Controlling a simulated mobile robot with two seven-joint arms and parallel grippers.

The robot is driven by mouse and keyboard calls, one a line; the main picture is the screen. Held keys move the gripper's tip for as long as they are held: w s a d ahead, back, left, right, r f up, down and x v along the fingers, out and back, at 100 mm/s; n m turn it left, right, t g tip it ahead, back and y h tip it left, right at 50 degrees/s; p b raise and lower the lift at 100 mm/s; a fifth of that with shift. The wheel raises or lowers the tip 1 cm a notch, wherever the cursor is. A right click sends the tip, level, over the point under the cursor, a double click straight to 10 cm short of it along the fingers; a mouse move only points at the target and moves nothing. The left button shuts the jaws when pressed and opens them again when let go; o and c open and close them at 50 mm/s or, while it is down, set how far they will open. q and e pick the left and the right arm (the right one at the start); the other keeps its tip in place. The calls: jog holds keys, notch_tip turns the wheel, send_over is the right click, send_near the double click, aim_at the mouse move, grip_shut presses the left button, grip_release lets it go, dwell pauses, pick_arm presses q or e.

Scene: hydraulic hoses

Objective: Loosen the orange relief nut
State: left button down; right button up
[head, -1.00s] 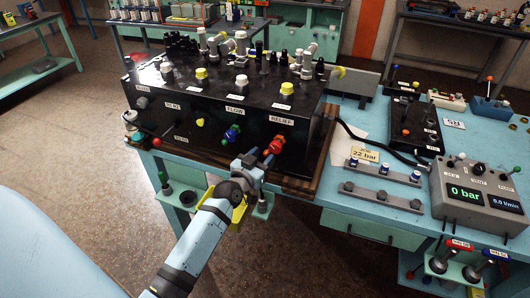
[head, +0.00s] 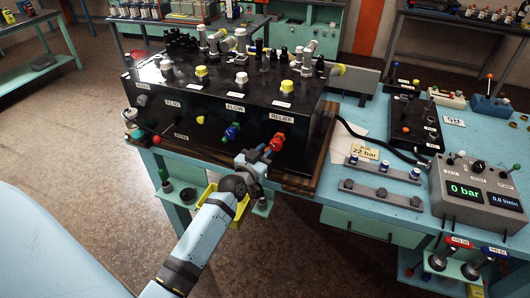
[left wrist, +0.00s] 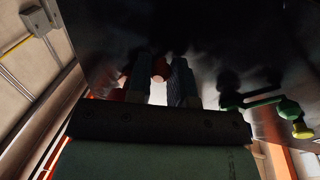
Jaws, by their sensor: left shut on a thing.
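The orange relief nut (head: 278,139) is on the front face of the black valve block (head: 212,116), under the RELIEF label. My right gripper is not in view.
A blue knob (head: 232,132) sits left of the nut, under the FLOW label. A grey gauge box (head: 476,196) reading 0 bar stands at right. A yellow 22 bar card (head: 365,152) and a rail of fittings (head: 382,171) lie on the blue bench (head: 345,196).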

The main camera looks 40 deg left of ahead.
aim_at(284, 151)
pick_arm(q)
jog(key=d+n, duration=0.1)
jog(key=n, duration=0.1)
jog(key=d+n+b, duration=0.1)
jog(key=n, duration=0.1)
jog(key=d+f+n+t, duration=0.1)
jog(key=n, duration=0.1)
jog(key=shift+w+f+y, duration=0.1)
jog(key=shift+w+y, duration=0.25)
jog(key=shift+y, duration=0.05)
jog(key=shift+w+d+n+y, duration=0.15)
jog(key=shift+d+n, duration=0.1)
jog(key=shift+n, duration=0.5)
jog(key=shift+s+d+n+y, duration=0.15)
jog(key=shift+d+n, duration=0.1)
jog(key=shift+n, duration=0.5)
jog(key=shift+w, duration=0.15)
jog(key=c, duration=1)
grip_release()
